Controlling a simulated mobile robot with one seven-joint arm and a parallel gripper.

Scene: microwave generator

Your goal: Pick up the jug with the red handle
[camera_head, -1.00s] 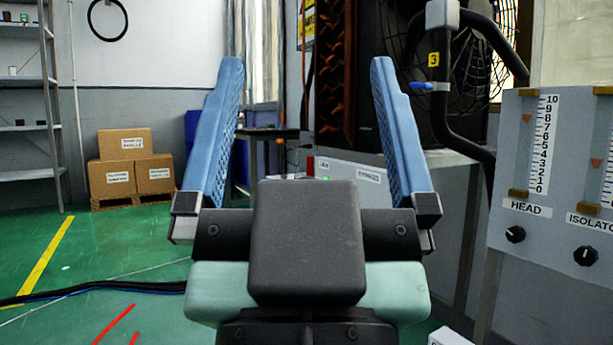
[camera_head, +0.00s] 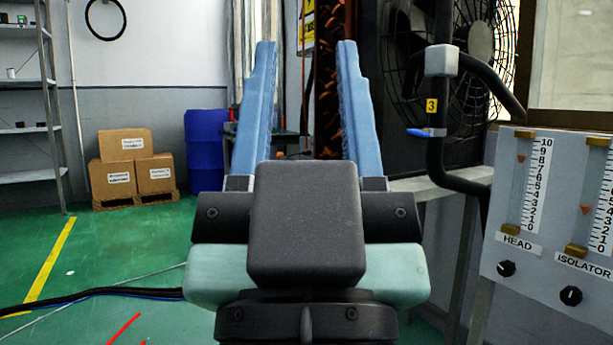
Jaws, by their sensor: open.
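My gripper (camera_head: 307,55) fills the middle of the head view, with its two blue fingers pointing up and away from me. The fingers stand apart with an empty gap between them. No jug with a red handle can be made out in this view. The gripper body hides part of the middle of the scene.
A panel with HEAD and ISOLATOR gauges (camera_head: 548,262) stands close at the right. A black pipe with a blue-handled valve (camera_head: 427,132) and a large fan (camera_head: 465,85) are behind it. Boxes (camera_head: 137,165), a blue barrel (camera_head: 205,150) and shelving (camera_head: 35,110) stand at the back left. Green floor lies open at left.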

